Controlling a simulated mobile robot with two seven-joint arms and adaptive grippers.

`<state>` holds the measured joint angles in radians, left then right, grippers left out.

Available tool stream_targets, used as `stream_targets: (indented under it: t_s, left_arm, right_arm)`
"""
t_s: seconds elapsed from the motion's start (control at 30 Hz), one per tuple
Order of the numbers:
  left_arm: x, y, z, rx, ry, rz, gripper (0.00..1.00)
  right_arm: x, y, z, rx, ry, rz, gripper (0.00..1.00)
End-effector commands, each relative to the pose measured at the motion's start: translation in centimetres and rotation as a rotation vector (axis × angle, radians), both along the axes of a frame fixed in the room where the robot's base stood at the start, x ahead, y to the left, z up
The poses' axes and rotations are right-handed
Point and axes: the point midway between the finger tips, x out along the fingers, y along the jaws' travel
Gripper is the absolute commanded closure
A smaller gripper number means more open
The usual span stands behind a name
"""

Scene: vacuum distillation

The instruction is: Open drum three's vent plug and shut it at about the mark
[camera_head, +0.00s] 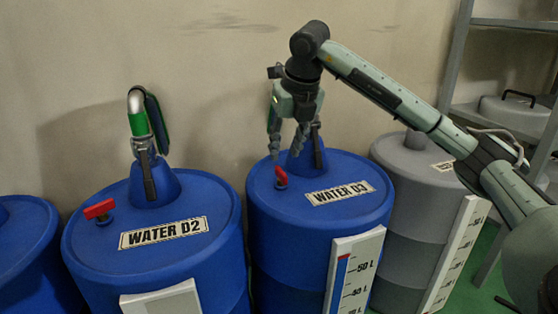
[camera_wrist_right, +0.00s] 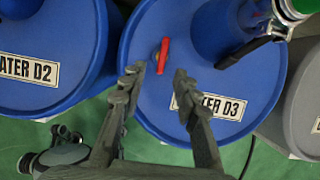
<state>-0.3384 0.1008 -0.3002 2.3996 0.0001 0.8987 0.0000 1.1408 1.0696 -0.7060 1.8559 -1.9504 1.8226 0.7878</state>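Drum three is the blue drum (camera_head: 262,215) labelled WATER D3; it also shows in the right wrist view (camera_wrist_right: 150,110). Its red vent plug handle (camera_head: 281,177) is on the lid, left of the label; it also shows in the right wrist view (camera_wrist_right: 163,55). My right gripper (camera_head: 286,155) is above the plug, fingers pointing down. In the wrist view its fingers (camera_wrist_right: 158,80) are apart, with nothing between them. The drum's gauge (camera_head: 354,272) has a blue column with a red top near the 50 L line.
Blue drum WATER D2 (camera_head: 190,255) stands to the left, with its own red handle (camera_head: 98,209) and a green-banded spout (camera_head: 139,123). A grey drum (camera_head: 400,170) stands to the right. Drum three's neck and black lever (camera_head: 318,150) rise behind the plug. Metal shelving (camera_head: 457,60) is at right.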

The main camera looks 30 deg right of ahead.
Motion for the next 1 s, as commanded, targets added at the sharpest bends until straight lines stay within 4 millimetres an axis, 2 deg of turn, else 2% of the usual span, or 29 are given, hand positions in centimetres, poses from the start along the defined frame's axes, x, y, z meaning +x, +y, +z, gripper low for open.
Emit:
stream_targets:
  t_s: [0.13,0.33,0.5,0.67,0.9,0.93,1.0]
  left_arm:
    - [-0.1,0.1,-0.3,-0.001,-0.002,0.0,0.26]
    - [0.2,-0.1,-0.7,0.01,0.001,0.0,0.26]
    - [0.3,-0.2,-0.2,0.023,-0.03,-0.001,0.26]
    - [0.5,-0.4,0.0,0.039,-0.037,-0.002,0.26]
    - [0.5,-0.4,0.0,0.044,-0.039,-0.004,0.26]
    - [0.5,-0.4,0.0,0.044,-0.039,-0.004,0.26]
    - [0.5,-0.4,0.0,0.043,-0.039,-0.004,0.26]
  right_arm:
    - [0.4,-0.7,-0.9,-0.011,-0.004,-0.018,0.69]
    - [1.6,-0.9,-4.0,-0.009,-0.003,-0.014,0.69]
    - [2.5,-1.0,-6.1,-0.008,-0.003,-0.013,0.69]
    - [2.9,-1.1,-6.9,-0.009,-0.005,-0.012,0.69]
    - [2.9,-1.1,-6.9,-0.009,-0.005,-0.011,0.69]
    - [2.9,-1.1,-6.9,-0.009,-0.005,-0.011,0.7]
    - [2.9,-1.1,-6.9,-0.009,-0.005,-0.011,0.79]
